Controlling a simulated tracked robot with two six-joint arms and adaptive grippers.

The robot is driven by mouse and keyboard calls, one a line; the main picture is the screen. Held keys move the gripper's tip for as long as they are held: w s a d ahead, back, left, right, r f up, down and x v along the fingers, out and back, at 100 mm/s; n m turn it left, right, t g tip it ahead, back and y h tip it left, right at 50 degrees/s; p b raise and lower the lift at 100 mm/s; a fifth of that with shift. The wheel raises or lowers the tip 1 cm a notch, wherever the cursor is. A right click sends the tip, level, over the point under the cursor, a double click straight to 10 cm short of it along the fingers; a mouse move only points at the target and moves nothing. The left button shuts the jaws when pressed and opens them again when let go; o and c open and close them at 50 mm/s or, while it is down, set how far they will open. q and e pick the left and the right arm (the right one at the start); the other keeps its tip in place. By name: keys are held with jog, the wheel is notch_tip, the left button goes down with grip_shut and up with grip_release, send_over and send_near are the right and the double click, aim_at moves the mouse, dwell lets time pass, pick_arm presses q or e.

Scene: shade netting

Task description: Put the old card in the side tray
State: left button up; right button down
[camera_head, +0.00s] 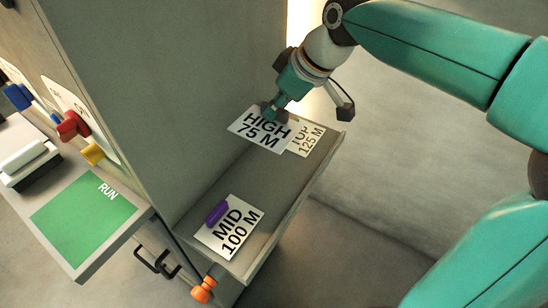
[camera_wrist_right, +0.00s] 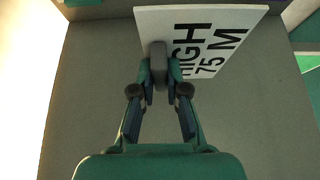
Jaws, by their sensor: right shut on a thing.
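My right gripper (camera_head: 272,110) is shut on the white card reading HIGH 75 M (camera_head: 260,130), over the far end of the side tray (camera_head: 298,208). I cannot tell whether the card touches the tray. A card reading MID 100 M (camera_head: 232,236) with a purple grip (camera_head: 217,213) lies at the near end. My left gripper is not in view.
A grey cabinet wall (camera_head: 180,90) stands along the tray's left side. Left of it are coloured knobs, such as a red one (camera_head: 72,125), and a ledge with a green RUN panel (camera_head: 82,220). An orange knob (camera_head: 204,290) sits below the tray. The tray's middle is bare.

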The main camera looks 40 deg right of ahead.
aim_at(269, 163)
notch_tip(269, 163, down, 15)
jog(key=shift+r+b, duration=0.2)
jog(key=shift+b, duration=0.3)
jog(key=c, duration=1.6)
grip_release()
jog(key=shift+c, duration=0.2)
jog(key=o, duration=0.5)
jog(key=shift+c, duration=0.2)
jog(key=shift+r, duration=0.1)
